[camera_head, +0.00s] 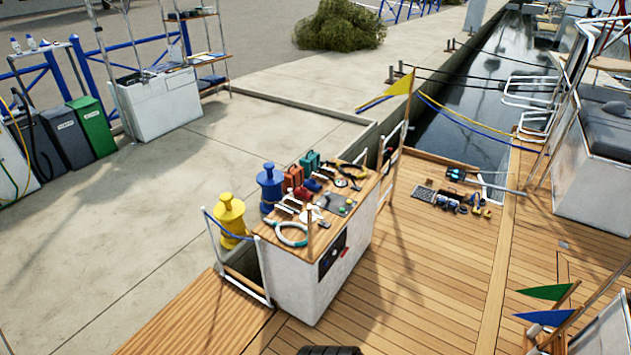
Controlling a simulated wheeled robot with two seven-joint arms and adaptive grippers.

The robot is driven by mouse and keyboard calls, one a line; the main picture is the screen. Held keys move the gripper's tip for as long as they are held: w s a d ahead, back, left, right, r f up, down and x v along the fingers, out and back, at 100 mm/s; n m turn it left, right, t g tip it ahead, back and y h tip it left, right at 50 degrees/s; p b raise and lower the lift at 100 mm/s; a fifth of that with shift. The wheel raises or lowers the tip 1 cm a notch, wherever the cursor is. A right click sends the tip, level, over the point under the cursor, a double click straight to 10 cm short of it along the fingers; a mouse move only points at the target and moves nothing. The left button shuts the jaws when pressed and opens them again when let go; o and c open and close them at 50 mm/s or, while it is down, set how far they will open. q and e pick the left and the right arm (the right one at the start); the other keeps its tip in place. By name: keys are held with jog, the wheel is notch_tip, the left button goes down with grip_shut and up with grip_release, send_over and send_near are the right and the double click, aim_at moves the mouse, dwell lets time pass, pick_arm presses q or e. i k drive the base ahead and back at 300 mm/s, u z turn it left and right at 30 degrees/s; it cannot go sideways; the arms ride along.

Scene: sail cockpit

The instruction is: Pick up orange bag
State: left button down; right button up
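A small orange-red bag (293,177), box-like in shape, stands upright at the back left of the wooden top of a white cabinet (290,275). A similar teal bag (310,160) stands just behind it to the right. Smaller red and blue items lie close in front of the orange bag and on its right. Neither of my grippers shows in the head view.
Tools, a pale ring (291,234) and a grey tray crowd the cabinet top. Yellow (231,215) and blue (269,185) bollard-like posts stand on its left. A yellow flag (392,91) rises on a pole at its right. Wooden deck (430,275) to the right is largely clear.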

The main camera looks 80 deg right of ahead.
aim_at(294, 176)
jog(key=z, duration=2.3)
jog(key=k, duration=0.35)
jog(key=u, duration=1)
jog(key=i, duration=6.15)
jog(key=z, duration=0.25)
jog(key=i, duration=1.75)
jog(key=z, duration=0.45)
